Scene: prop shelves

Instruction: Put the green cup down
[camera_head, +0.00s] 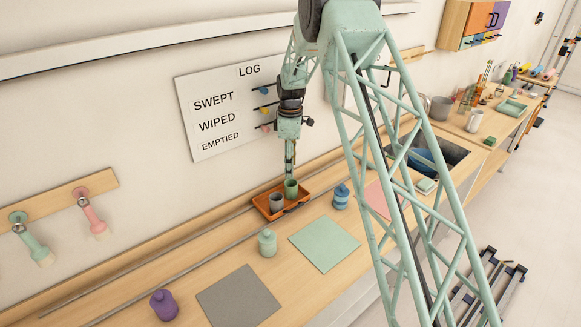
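The green cup (291,190) is upright at the orange tray (268,211) on the counter, beside a grey cup (276,203). My gripper (291,177) points straight down directly over the green cup, with its fingertips at the cup's rim. The fingers are too small to tell whether they are closed on the cup. I cannot tell whether the cup's base touches the tray floor, as the tray's near wall and the grey cup are close to it.
A green mat (324,243), a grey mat (239,299) and a pink mat (381,199) lie on the counter. A green jar (267,243), a blue jar (341,197) and a purple jar (164,305) stand near them. A sink (440,153) is at right. The green and grey mats are bare.

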